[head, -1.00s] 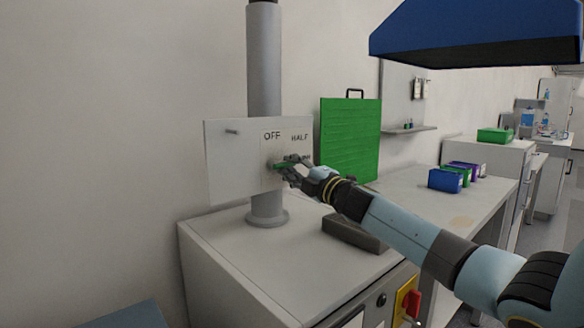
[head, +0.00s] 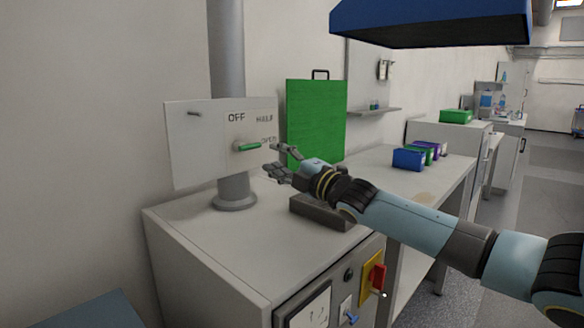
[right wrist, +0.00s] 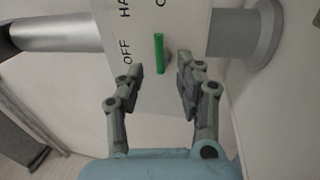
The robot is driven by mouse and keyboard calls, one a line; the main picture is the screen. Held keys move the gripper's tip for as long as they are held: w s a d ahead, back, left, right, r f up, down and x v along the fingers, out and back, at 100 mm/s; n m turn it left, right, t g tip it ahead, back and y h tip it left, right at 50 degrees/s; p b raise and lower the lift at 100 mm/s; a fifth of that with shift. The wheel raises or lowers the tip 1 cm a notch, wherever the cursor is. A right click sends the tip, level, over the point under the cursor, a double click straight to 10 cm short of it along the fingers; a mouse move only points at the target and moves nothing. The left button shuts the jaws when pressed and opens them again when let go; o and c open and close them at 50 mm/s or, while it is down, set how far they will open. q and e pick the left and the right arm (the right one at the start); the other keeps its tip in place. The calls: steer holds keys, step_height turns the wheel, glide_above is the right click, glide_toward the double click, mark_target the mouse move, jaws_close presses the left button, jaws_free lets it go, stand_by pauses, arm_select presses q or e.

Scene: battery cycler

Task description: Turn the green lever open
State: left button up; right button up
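The green lever (head: 249,146) is on the white panel (head: 185,150) fixed to a grey post. It lies nearly level, pointing right toward the lower-right label, which reads partly as OPEN. OFF and HALF stand above it. My right gripper (head: 270,158) is open and empty, just right of and a little below the lever, apart from it. In the right wrist view the lever (right wrist: 159,50) shows beyond the gap between the open fingers (right wrist: 161,76). My left gripper is not in view.
The panel's post (head: 228,60) stands on a grey cabinet (head: 190,235) with a red and yellow switch (head: 376,274) on its front. A dark box (head: 318,212) lies under my right forearm. A green board (head: 316,120) stands behind; small bins (head: 408,160) sit on the bench.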

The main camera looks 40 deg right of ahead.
steer(key=shift+v, duration=2.3)
